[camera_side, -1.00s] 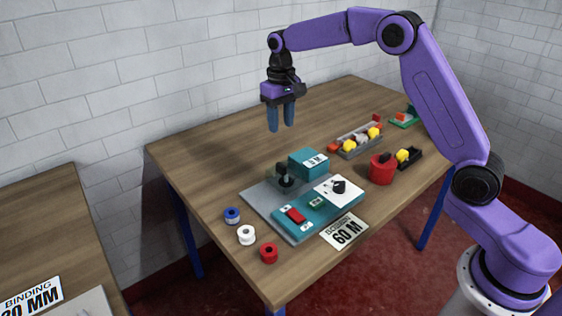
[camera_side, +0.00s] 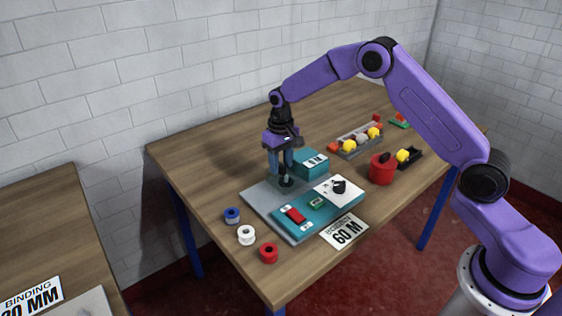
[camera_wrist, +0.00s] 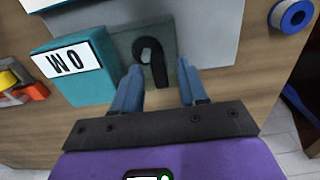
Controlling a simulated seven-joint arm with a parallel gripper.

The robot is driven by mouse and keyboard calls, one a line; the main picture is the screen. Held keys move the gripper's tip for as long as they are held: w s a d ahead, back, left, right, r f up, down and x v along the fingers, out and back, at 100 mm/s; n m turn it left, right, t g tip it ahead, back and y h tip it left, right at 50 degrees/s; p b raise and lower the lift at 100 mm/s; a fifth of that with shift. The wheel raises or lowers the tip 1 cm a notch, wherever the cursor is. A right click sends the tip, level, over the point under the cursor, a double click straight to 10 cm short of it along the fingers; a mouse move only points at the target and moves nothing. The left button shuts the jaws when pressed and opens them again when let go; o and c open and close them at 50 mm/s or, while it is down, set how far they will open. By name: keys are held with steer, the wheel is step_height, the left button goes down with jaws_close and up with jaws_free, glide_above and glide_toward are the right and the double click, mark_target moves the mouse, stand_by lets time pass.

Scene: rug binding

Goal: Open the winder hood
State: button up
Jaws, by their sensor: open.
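The winder (camera_side: 262,203) is a grey plate with a teal control panel and a teal box (camera_side: 312,163) labelled "0 M". Beside that box sits a small smoky see-through hood, which shows in the wrist view (camera_wrist: 124,42). A black hooked handle (camera_wrist: 150,58) stands on it. The hood looks shut. My gripper (camera_side: 282,177) is over the hood, pointing down with blue fingers. In the wrist view my open gripper (camera_wrist: 158,74) has a fingertip on either side of the handle, with visible gaps. In the side view the fingers hide most of the hood and handle.
The panel carries a red switch (camera_side: 296,215) and a white dial plate with a black knob (camera_side: 339,187). Blue (camera_side: 232,215), white (camera_side: 247,235) and red (camera_side: 269,253) spools stand front left. A red pot (camera_side: 381,169) and a parts tray (camera_side: 358,141) are right. The table's back left is clear.

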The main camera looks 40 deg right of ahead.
jaws_close()
steer(key=a, duration=0.8)
steer(key=shift+a, duration=0.1)
jaws_free()
step_height(320, 180, up, 18)
steer(key=shift+f, duration=0.25)
stand_by(0.4)
